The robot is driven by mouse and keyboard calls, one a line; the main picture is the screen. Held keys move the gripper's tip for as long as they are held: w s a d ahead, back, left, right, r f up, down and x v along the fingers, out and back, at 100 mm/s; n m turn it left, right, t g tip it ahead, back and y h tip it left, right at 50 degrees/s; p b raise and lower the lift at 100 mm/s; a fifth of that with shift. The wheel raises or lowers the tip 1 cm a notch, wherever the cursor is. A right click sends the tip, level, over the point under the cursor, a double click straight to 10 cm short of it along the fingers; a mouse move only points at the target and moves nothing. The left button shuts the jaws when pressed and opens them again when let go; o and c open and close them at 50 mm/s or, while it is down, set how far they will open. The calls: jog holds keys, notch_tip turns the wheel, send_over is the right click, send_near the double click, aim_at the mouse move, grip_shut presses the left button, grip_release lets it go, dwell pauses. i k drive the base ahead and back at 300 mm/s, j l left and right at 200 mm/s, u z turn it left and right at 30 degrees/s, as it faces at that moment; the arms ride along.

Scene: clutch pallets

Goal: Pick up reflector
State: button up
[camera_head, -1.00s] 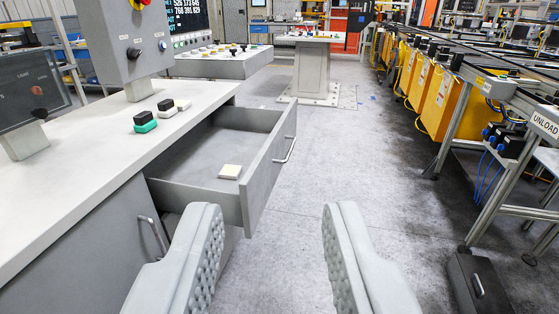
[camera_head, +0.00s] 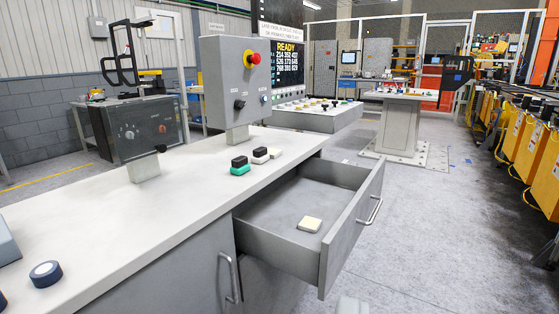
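No object in view is plainly marked as the reflector. A small cream square block (camera_head: 309,224) lies flat in the open drawer (camera_head: 268,240). On the counter (camera_head: 110,225) are a green-and-black block (camera_head: 240,166), a white-and-black block (camera_head: 261,155) and a pale block (camera_head: 275,153). A dark blue round piece with a white top (camera_head: 46,273) stands at the counter's near left. The rest is out of frame, and nothing is seen held.
A grey control box with a red button (camera_head: 236,85) stands on the counter. A dark panel (camera_head: 145,127) stands to its left. The drawer juts into the aisle. A grey pedestal table (camera_head: 401,122) stands farther back. The floor (camera_head: 430,225) right of the drawer is clear.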

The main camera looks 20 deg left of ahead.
aim_at(274, 154)
jog(key=i+l+u, duration=0.25)
jog(key=i, duration=0.4)
jog(key=i+l+u, duration=0.25)
jog(key=i+l, duration=0.15)
jog(key=i, duration=0.25)
jog(key=i+l+u, duration=0.25)
jog(key=i+l, duration=0.25)
jog(key=i, duration=0.1)
